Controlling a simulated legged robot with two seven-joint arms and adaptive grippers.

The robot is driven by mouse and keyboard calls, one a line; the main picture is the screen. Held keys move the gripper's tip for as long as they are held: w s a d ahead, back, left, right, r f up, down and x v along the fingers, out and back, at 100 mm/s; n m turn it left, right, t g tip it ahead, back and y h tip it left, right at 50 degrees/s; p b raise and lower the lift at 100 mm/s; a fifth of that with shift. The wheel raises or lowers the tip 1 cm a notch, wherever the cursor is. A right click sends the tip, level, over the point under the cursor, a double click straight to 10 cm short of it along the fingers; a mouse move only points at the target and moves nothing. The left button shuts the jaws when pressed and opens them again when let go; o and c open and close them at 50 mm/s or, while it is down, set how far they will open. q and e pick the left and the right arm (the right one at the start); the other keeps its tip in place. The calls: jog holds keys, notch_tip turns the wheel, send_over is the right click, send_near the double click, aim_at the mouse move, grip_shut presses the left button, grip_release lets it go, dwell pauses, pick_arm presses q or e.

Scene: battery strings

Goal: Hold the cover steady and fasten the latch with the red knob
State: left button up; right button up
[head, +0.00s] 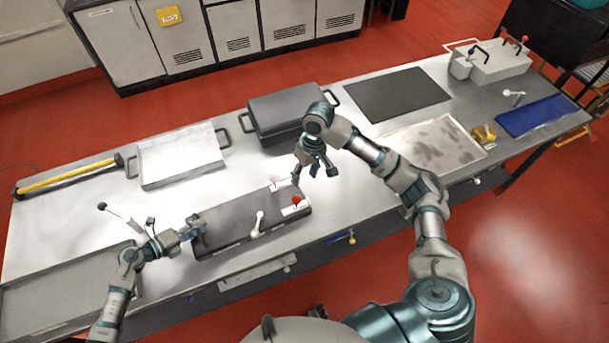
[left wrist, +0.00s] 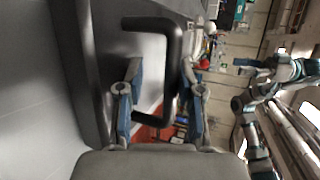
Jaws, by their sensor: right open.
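A long dark cover (head: 238,218) lies on the metal bench. A latch with a red knob (head: 296,201) sits on a white plate at the cover's right end. My left gripper (head: 196,232) is at the cover's left end. In the left wrist view its fingers (left wrist: 160,100) stand apart on either side of the grip bar of a black handle (left wrist: 172,75), with a gap visible between them. My right gripper (head: 315,172) is open and empty, above and just behind the right end of the cover, apart from the red knob.
A white-knobbed lever (head: 258,222) stands at the cover's front edge. Behind are a light metal tray (head: 180,160), a dark lidded box (head: 285,108) and a black mat (head: 397,93). A black-knobbed lever (head: 102,207) is left of the cover.

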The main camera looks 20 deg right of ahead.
pick_arm(q)
jog(key=shift+o, duration=0.4)
jog(key=shift+w+f, duration=0.1)
jog(key=shift+f, duration=0.1)
jog(key=shift+a+r, duration=0.1)
jog(key=shift+r, duration=0.1)
jog(key=v, duration=1.2)
jog(key=shift+a+f, duration=0.15)
jog(key=shift+f, duration=0.15)
